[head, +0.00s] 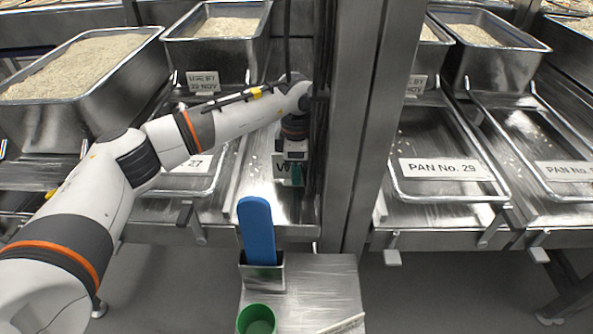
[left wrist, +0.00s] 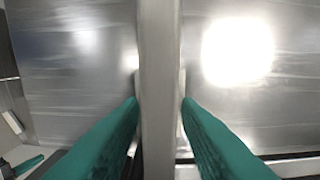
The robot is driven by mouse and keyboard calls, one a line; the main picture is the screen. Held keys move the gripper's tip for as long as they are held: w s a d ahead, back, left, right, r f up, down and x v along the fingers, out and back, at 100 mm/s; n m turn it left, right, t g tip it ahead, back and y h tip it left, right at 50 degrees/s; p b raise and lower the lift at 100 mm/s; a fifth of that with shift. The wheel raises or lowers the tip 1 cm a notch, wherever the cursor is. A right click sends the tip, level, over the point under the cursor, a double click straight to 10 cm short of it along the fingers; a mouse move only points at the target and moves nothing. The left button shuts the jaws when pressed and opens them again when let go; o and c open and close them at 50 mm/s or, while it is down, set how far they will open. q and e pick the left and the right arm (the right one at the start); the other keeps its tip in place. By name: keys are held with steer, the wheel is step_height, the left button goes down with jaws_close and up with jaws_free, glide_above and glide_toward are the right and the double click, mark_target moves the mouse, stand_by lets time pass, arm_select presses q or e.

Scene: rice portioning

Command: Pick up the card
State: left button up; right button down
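A white card (head: 281,167) with a dark letter like a "W" stands on the steel shelf, partly hidden by my left gripper. My left gripper (head: 297,174) points down right beside the card, its green fingers at the card's right part. In the left wrist view, the two green fingers (left wrist: 159,102) are apart, one on each side of a pale grey upright strip (left wrist: 160,50). The strip may be the card edge-on. Slim gaps seem to show at the fingertips, but contact is hard to judge.
A steel post (head: 362,120) rises just right of my left gripper. A blue scoop (head: 257,228) stands in a holder on the small steel table (head: 325,285), beside a green cup (head: 256,321). Metal pans of rice (head: 80,66) and labelled empty pans (head: 440,190) fill the racks.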

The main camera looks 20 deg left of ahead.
arm_select(q)
jaws_close()
stand_by(0.3)
